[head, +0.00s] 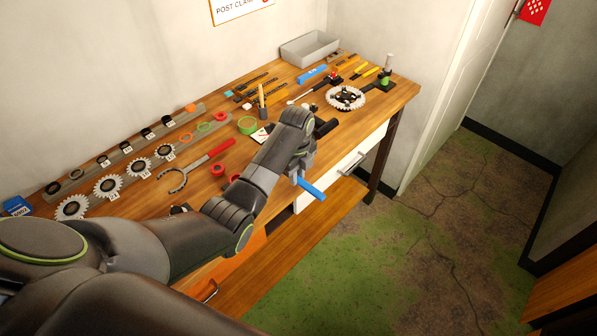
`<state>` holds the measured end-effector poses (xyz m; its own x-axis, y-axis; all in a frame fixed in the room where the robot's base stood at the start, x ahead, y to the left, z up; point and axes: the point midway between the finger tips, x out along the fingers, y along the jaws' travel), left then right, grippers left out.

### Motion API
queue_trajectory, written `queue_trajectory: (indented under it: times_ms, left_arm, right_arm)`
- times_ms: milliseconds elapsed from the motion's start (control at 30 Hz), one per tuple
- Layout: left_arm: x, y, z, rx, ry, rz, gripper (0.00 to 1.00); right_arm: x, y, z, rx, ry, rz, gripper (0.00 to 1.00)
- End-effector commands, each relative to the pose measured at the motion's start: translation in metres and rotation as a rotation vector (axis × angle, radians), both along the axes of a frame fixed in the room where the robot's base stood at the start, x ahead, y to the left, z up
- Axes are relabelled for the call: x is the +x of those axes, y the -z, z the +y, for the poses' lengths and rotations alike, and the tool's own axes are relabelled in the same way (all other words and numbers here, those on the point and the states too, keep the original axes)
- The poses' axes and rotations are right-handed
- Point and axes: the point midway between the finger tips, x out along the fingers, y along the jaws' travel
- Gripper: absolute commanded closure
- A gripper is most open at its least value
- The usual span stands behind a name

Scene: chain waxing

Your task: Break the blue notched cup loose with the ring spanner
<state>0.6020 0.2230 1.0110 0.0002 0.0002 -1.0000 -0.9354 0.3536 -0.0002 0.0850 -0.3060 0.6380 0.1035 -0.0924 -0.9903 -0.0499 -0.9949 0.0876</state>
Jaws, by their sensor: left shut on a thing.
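My left gripper (301,168) is over the front edge of the bench, seen from behind and above. It is shut on a blue bar-like handle (313,190), which sticks out below it to the lower right, past the bench edge. The rest of that tool is hidden by the gripper, so I cannot tell whether it is the ring spanner. I cannot make out the blue notched cup; my arm covers part of the bench. A black cylinder-like part (326,129) shows just beyond the gripper. My right gripper is not in view.
The wooden bench (398,96) runs along the wall. A toothed ring (346,97), a grey tray (310,48) and a blue block (312,75) lie at the far end. A red-handled tool (205,160) and rows of sprockets (108,186) lie left. Floor right of the bench is clear.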

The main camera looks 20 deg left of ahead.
Motion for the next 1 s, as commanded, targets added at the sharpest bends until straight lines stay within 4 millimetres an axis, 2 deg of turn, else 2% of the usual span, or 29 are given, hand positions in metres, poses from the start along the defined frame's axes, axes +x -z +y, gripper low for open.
queue_trajectory:
  times_ms: [1000]
  left_arm:
    - [0.0, -0.047, 0.001, 0.001, 0.004, -0.001, 1.0]
  right_arm:
    - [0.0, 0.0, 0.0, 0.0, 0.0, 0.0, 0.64]
